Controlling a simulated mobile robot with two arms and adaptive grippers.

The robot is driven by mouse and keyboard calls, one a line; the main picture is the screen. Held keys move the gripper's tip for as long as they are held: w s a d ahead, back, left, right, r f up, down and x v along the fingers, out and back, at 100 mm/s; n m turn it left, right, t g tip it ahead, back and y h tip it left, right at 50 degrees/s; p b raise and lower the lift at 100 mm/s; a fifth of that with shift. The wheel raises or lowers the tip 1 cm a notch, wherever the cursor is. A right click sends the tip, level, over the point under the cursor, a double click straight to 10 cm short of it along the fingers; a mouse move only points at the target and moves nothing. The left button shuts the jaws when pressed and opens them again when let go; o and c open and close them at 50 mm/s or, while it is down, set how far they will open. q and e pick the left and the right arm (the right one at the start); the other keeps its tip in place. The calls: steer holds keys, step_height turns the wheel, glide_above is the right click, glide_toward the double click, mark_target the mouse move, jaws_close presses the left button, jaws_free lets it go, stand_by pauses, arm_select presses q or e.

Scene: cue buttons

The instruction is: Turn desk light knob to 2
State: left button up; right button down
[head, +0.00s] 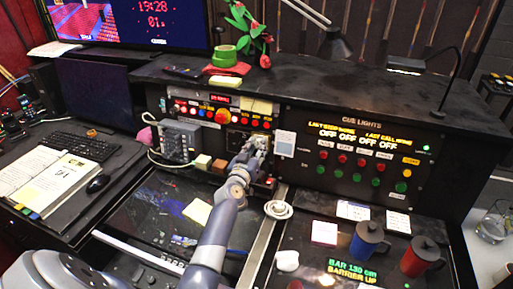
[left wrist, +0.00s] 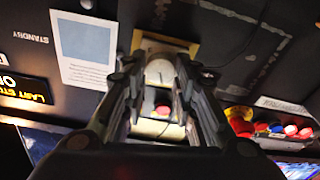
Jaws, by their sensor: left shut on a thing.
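My left gripper (head: 259,143) reaches the upright black panel between the row of coloured buttons and the cue lights board. In the left wrist view its two fingers (left wrist: 160,68) stand on either side of a pale round knob (left wrist: 159,72) and are shut on it. In the head view the gripper hides the knob. I cannot read any setting marks around it. My right gripper is in neither view.
The cue lights board (head: 365,160) is to the right of the gripper, with a white notice (head: 285,144) between. A blue mug (head: 368,241) and a red mug (head: 421,256) stand at the right front. A desk lamp (head: 335,46) is above. A keyboard (head: 82,146) lies left.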

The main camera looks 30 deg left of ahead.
arm_select(q)
steer(key=shift+n, duration=0.7)
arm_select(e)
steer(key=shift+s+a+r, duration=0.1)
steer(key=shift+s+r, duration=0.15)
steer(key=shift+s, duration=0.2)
arm_select(q)
steer(key=o, duration=1)
steer(key=shift+o, duration=0.2)
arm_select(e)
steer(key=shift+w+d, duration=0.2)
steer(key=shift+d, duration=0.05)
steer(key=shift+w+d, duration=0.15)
arm_select(q)
steer(key=v, duration=1.2)
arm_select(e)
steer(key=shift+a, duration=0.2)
arm_select(q)
steer(key=shift+d, duration=0.1)
